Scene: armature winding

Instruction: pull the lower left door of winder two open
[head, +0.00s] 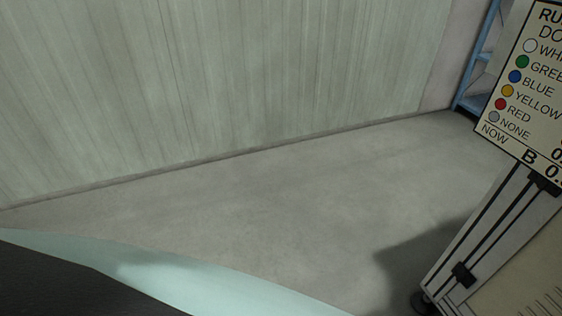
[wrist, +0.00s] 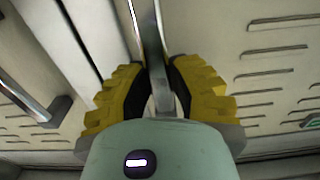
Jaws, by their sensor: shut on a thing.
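In the wrist view my gripper (wrist: 160,92) has yellow fingers with black pads, and they are shut on a metal bar handle (wrist: 148,40). The bar runs up and away from between the fingers. A pale door panel with slotted vents (wrist: 275,75) is to the right of the fingers. Another pale panel (wrist: 38,55) with its own metal bar handle (wrist: 28,98) is to the left. A dark gap (wrist: 78,38) runs down the left panel side. The labels that would name the winder or the door are not in view. The head view does not show my gripper.
In the head view a grey floor (head: 270,200) lies open before a pale ribbed wall (head: 220,70). A sign with coloured dots (head: 530,80) stands at the right, above a white framed unit (head: 500,235). A blue shelf rack (head: 485,60) is behind it.

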